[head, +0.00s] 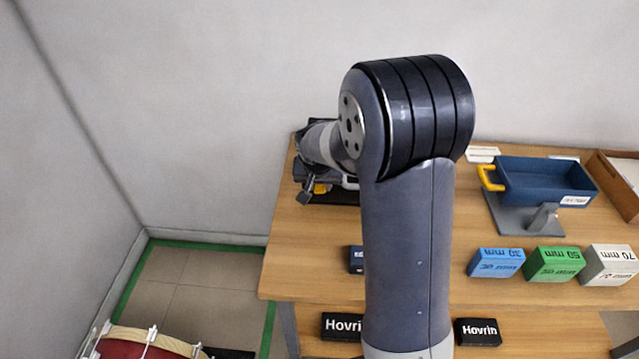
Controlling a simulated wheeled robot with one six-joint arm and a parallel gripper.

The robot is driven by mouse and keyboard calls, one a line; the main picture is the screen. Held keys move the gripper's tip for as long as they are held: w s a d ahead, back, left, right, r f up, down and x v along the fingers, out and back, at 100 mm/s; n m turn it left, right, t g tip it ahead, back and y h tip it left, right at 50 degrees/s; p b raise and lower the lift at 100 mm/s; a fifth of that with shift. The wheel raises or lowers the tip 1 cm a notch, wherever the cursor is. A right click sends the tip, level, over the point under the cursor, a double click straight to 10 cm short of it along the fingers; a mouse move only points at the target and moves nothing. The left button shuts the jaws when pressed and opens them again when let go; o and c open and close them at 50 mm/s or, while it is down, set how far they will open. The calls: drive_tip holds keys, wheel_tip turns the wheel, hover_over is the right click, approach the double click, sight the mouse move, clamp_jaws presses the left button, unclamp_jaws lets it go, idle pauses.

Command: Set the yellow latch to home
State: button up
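My gripper (308,192) is at the device's left side, close to the yellow part. Whether it touches the yellow part cannot be told. The fingers are small and partly hidden, so their opening is unclear. The latch's setting and any home mark cannot be made out.
A blue tray (545,182) with a yellow handle (490,178) stands on a grey base at the right. Blue (496,262), green (555,264) and white (609,265) blocks line the front right. A wooden box (622,190) is at the right edge. Bare wood (310,250) lies front left.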

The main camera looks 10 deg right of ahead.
sight(319, 189)
drive_tip(key=c, duration=0.6)
drive_tip(key=p, duration=0.1)
drive_tip(key=r+g+p, duration=0.1)
drive_tip(key=p, duration=0.1)
drive_tip(key=shift+w+d, duration=0.15)
drive_tip(key=shift+w, duration=0.2)
drive_tip(key=shift+o, duration=0.2)
drive_tip(key=shift+w+d+f+g+y+p, duration=0.15)
drive_tip(key=shift+w+g+y+p, duration=0.35)
drive_tip(key=shift+p, duration=0.5)
drive_tip(key=shift+s, duration=0.1)
drive_tip(key=o, duration=1)
drive_tip(key=r, duration=0.3)
drive_tip(key=s+r+b, duration=0.1)
drive_tip(key=r, duration=0.6)
drive_tip(key=shift+s+a+r, duration=0.3)
drive_tip(key=shift+s+a, duration=0.05)
drive_tip(key=shift+s, duration=0.05)
drive_tip(key=shift+f, duration=0.1)
